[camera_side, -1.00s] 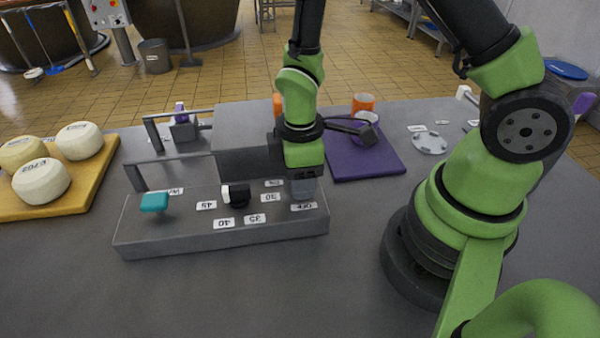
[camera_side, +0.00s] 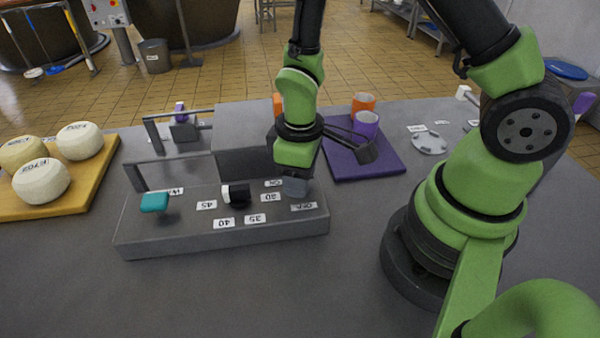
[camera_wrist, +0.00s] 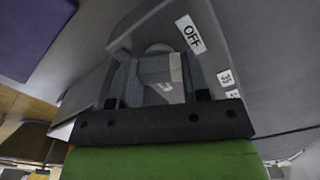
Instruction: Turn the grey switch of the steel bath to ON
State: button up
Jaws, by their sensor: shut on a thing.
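The steel bath (camera_side: 220,243) stands on the grey table, with its control panel toward the camera. My gripper (camera_side: 296,188) is lowered onto the panel's right end, between the ON label (camera_side: 273,183) and the OFF label (camera_side: 304,207). In the wrist view my gripper (camera_wrist: 160,78) is shut on the grey switch (camera_wrist: 154,69), one finger on each side. The OFF label (camera_wrist: 190,34) shows just beyond the switch. Another label lies partly hidden beside it. In the side view the switch is mostly hidden by the fingers, so its exact pointing cannot be told.
A black-and-white dial (camera_side: 236,195) and a teal handle (camera_side: 154,202) stand on the panel to the left. Cheeses lie on a yellow board (camera_side: 85,190).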

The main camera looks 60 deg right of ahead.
jog(key=m, duration=1.2)
jog(key=shift+m, duration=0.4)
dwell(0.3)
jog(key=o, duration=0.9)
jog(key=shift+r, duration=0.1)
notch_tip(320, 180, up, 10)
jog(key=shift+f, duration=0.1)
